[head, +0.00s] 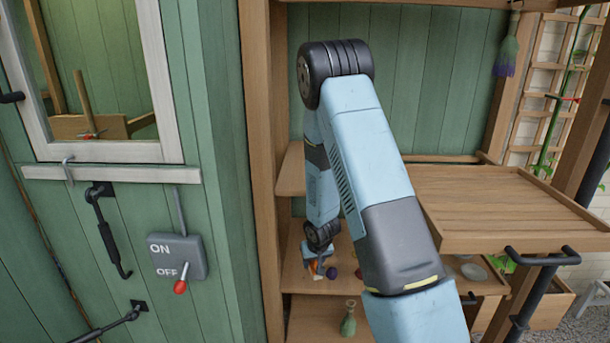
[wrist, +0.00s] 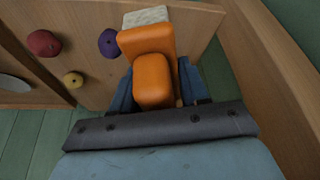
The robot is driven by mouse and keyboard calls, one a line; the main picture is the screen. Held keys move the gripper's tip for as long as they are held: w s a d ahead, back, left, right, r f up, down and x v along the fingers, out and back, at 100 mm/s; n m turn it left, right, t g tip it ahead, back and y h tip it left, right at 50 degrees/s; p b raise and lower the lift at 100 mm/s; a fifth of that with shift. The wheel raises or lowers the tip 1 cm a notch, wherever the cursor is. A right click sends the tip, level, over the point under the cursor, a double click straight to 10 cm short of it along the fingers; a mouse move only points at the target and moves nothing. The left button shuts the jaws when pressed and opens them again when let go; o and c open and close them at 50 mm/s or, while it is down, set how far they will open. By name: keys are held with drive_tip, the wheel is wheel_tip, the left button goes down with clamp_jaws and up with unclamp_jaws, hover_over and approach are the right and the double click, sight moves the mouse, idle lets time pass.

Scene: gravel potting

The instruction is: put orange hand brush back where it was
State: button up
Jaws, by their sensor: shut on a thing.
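The orange hand brush (wrist: 150,72) fills the middle of the wrist view, with its pale bristles (wrist: 146,15) at the top, away from my wrist. My gripper (wrist: 155,92) is shut on its orange handle. In the head view my gripper (head: 319,262) reaches down into the shelf unit at the left, and a small bit of the orange brush (head: 312,267) shows there. The brush is over a wooden shelf board (wrist: 100,85). I cannot tell whether it touches the board.
A wooden wall (wrist: 265,80) stands close on the right.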

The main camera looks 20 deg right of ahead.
drive_tip(key=shift+a, duration=0.25)
drive_tip(key=shift+r, duration=0.1)
